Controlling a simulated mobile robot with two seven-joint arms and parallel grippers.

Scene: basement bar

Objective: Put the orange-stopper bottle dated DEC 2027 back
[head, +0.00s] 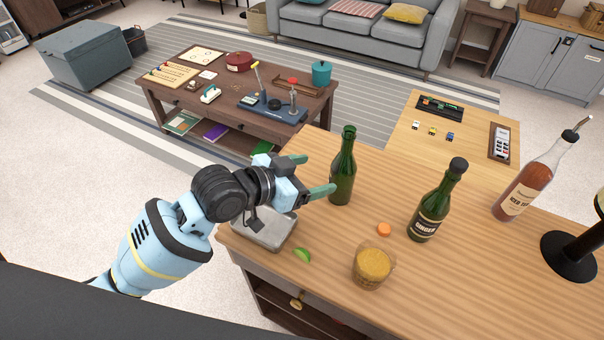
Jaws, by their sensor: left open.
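My left gripper (311,176) is open, with its green fingertips just left of an open-necked green bottle (342,168) that stands upright on the wooden counter (455,290). Its jaws hold nothing that I can see. A small orange disc (384,229) lies on the counter; I cannot tell whether it is a stopper. A dark green bottle (430,205) with a black cap and a ginger label stands to the right. No bottle wearing an orange stopper and no DEC 2027 date can be made out. My right gripper is not in view.
A glass of yellow-brown contents (374,265), a lime piece (302,255) and a metal tray (264,235) are near the counter's front left. An amber bottle with a pourer (527,184) and a black round base (570,257) stand at right. A low table (150,92) is beyond.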

